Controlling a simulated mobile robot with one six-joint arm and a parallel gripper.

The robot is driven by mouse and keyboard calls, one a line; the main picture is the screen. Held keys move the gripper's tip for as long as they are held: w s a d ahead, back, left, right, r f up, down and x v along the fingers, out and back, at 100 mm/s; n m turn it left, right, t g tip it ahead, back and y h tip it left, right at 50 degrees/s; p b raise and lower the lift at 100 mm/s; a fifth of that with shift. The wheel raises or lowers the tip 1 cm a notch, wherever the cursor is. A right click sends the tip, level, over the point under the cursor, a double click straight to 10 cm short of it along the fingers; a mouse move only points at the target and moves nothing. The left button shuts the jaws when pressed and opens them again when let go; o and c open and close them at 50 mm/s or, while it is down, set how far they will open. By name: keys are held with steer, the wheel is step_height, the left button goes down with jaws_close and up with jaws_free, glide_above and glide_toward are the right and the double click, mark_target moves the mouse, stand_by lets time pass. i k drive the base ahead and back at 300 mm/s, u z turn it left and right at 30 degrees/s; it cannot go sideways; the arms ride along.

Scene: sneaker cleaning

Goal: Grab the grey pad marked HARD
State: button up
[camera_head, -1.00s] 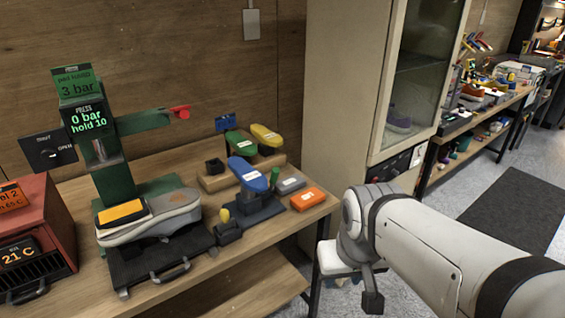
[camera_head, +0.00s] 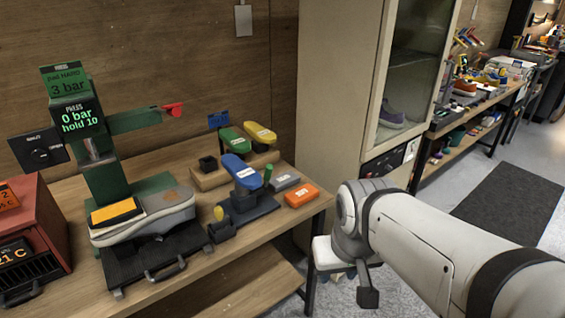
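A grey pad (camera_head: 285,182) with a small label lies flat on the wooden bench, just behind an orange pad (camera_head: 301,195) and right of a blue shoe-shaped form. Its label is too small to read. My gripper (camera_head: 367,297) hangs at the end of my arm, past the right edge of the bench and lower right of the grey pad, well apart from it. Only one dark finger part shows clearly, so its opening cannot be told. I see nothing held in it.
The blue form (camera_head: 242,172) on its dark stand is beside the grey pad, with a green peg (camera_head: 268,173) between. A green press (camera_head: 105,185) holds a sneaker (camera_head: 145,215) with a yellow-topped pad. A tall cabinet (camera_head: 345,90) stands right of the bench.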

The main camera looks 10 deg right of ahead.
mark_target(281, 182)
steer(key=z, duration=0.45)
steer(key=i, duration=1.15)
steer(key=u, duration=0.3)
